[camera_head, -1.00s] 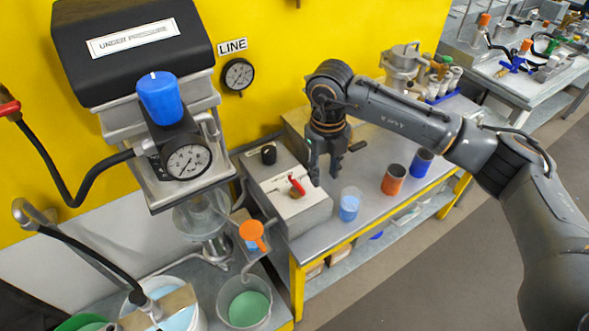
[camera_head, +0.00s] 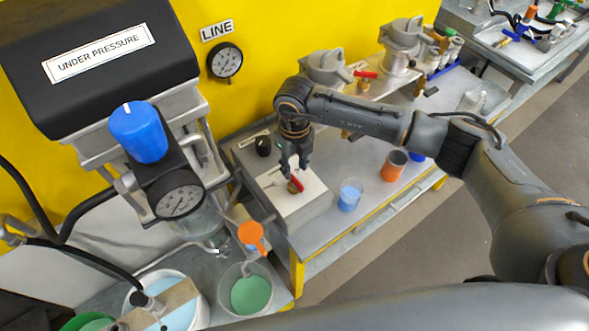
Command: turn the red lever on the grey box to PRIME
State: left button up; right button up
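The grey box (camera_head: 312,207) stands on the workbench below the yellow wall, with a pale top plate. Its red lever (camera_head: 297,184) sits on that plate on a brass-coloured hub. The lettering near the lever is too small to read, so I cannot tell which mark it points to. My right gripper (camera_head: 295,172) points down just above and behind the lever. Its two fingers look apart, and I cannot tell whether they touch the lever. My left gripper is not in view.
A black knob (camera_head: 263,146) is on the box's back part. A blue-filled beaker (camera_head: 350,195) and an orange cup (camera_head: 394,166) stand to the right. The UNDER PRESSURE unit (camera_head: 105,65) with its blue knob (camera_head: 138,132) is at left. An orange-handled item (camera_head: 251,234) is in front.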

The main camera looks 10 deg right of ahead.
aim_at(294, 179)
notch_tip(294, 179, down, 4)
jog(key=shift+f+p, duration=0.2)
jog(key=shift+p, duration=0.25)
jog(key=shift+f, duration=0.15)
jog(key=shift+w, duration=0.1)
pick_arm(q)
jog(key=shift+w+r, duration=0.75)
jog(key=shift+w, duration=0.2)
pick_arm(e)
grip_shut()
